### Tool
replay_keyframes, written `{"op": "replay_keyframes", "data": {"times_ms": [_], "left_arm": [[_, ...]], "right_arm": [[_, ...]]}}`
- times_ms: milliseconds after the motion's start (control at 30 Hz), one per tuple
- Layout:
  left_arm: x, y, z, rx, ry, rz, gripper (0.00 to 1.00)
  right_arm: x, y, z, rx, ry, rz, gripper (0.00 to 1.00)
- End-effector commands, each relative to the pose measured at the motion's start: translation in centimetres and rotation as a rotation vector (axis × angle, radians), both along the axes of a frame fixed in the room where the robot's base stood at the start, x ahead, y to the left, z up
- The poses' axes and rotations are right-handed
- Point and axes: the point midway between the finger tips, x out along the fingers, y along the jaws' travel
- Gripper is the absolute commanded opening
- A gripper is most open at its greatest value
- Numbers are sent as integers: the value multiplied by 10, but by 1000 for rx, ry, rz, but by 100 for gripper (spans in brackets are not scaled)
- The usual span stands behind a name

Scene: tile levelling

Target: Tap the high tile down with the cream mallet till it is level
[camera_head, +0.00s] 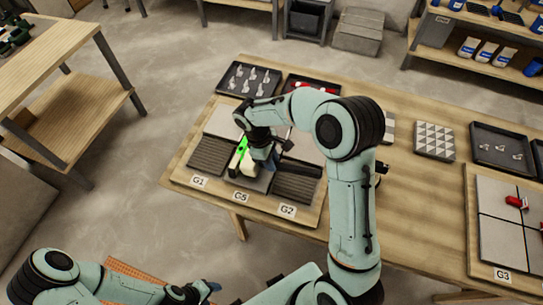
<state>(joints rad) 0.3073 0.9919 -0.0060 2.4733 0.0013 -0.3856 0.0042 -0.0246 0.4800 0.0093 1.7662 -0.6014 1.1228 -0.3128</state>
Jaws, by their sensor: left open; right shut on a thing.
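My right gripper (262,152) is over the left tile board (228,203), shut on the mallet. The cream mallet head (248,168) shows just below the gripper, and a dark bar (303,169), perhaps its handle, sticks out to the right. Dark ribbed tiles lie by G1 (210,155) and G2 (295,184). Which tile stands high cannot be told. My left gripper (205,291) is open and empty at the bottom edge, away from the board.
A bright green piece (242,146) lies beside the gripper. Trays of small grey parts (250,80) and red parts (313,84) stand behind the board. Patterned tiles (434,141), another tray (499,148) and a second tile board (490,247) with red pieces are to the right.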

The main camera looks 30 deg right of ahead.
Motion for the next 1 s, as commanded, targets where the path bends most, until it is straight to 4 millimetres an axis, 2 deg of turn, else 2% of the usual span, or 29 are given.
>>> {"op": "replay_keyframes", "data": {"times_ms": [133,267,533,633,900,1000], "left_arm": [[-5,0,-6,0,6,0,58],[-3,0,-4,0,3,0,58],[19,0,19,0,-21,0,58],[24,0,24,0,-28,0,58],[22,0,22,0,-25,0,58],[14,0,14,0,-16,0,58]], "right_arm": [[1,0,-9,1,-2,0,0],[2,0,-6,0,-5,0,0],[5,0,31,1,-10,1,0],[4,0,39,0,-8,1,0],[1,0,36,1,-2,0,0],[-1,0,24,0,2,1,0]]}}
